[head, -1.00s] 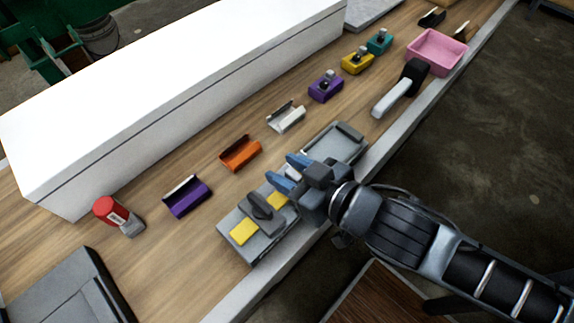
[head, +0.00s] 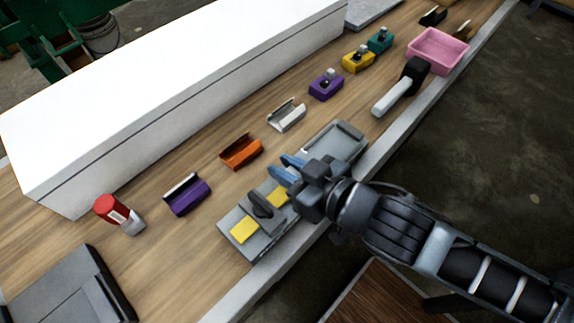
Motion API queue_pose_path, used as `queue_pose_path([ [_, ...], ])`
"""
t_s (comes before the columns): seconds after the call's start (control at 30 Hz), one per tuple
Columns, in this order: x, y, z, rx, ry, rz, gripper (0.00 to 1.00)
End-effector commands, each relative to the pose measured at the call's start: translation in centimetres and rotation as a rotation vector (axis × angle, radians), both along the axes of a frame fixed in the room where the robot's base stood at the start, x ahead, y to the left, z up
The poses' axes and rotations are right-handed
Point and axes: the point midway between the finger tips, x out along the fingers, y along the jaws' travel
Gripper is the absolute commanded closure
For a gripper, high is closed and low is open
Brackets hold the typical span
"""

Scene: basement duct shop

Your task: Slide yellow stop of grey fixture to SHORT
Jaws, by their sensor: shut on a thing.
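The grey fixture (head: 228,217) lies near the front edge of the bench, with a dark raised piece (head: 262,205) on top. Yellow shows on it in two flat patches, one at the lower left (head: 244,230) and one at the upper right (head: 277,197). I cannot tell which yellow part is the stop, and no SHORT marking is readable. My gripper (head: 287,170), with blue fingers, is at the fixture's upper right end. It is shut on a small part that its fingers and body hide.
A grey tray-like piece (head: 330,150) stands just beyond my gripper. Purple (head: 188,196), orange (head: 240,152) and white (head: 286,116) holders line the bench behind. A red-capped item (head: 110,209) stands at left. A pink bin (head: 437,52) and black-and-white handle (head: 392,97) are farther right.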

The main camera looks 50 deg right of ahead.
Motion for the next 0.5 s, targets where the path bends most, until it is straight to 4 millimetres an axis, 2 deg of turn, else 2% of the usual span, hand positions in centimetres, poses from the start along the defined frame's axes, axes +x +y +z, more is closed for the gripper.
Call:
queue_pose_path([
  [0.27,0.0,-0.3,0.1,-0.001,0.001,0.001,1.0],
  [0.5,0.0,-3.8,0.2,-0.002,0.003,0.0,1.0],
])
